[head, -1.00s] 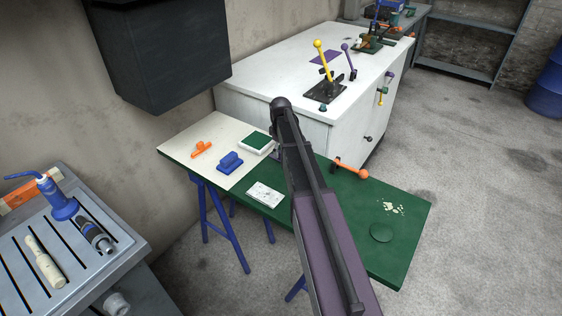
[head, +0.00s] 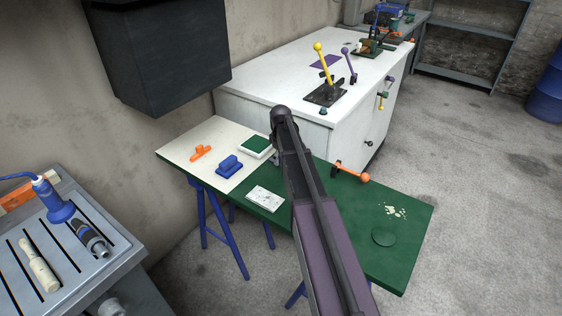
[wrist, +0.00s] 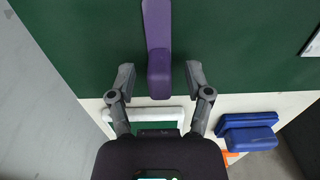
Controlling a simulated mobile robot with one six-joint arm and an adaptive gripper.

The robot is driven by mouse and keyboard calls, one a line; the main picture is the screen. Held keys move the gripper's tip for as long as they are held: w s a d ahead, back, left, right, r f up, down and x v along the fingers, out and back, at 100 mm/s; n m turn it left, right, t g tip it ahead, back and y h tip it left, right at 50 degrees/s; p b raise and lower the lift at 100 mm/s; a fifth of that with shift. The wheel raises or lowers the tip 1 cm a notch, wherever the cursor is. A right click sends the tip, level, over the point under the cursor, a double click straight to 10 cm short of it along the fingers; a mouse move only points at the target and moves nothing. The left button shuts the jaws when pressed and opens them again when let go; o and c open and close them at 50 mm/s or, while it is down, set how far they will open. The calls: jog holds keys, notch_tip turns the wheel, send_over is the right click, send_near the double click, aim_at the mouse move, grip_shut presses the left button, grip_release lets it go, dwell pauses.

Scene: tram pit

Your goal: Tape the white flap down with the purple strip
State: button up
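In the wrist view, a purple strip (wrist: 157,25) with a thicker block end (wrist: 159,75) lies over the green table part. The block end is between the spread fingers of my gripper (wrist: 160,74), with gaps on both sides. My gripper is open and holds nothing. In the head view my arm hides the strip and most of my gripper. A flat white speckled piece (head: 265,199) lies on the green table (head: 330,205); its edge shows at the right of the wrist view (wrist: 313,44). I cannot tell whether it is the white flap.
A white-rimmed green pad (head: 257,144), blue block (head: 229,164) and orange clip (head: 201,152) lie on the table's cream end. An orange-ended handle (head: 350,171) and green disc (head: 383,238) are at the right. A white cabinet (head: 250,86) with levers stands behind.

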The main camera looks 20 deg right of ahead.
grip_shut()
jog(key=shift+r, duration=0.1)
notch_tip(320, 180, up, 3)
jog(key=p, duration=0.3)
jog(key=shift+r, duration=0.1)
jog(key=s, duration=0.5)
jog(key=s+r+p, duration=0.1)
jog(key=s, duration=0.4)
jog(key=s+p, duration=0.1)
jog(key=s, duration=0.5)
jog(key=shift+a+r, duration=0.2)
jog(key=shift+r, duration=0.1)
jog(key=shift+a, duration=0.15)
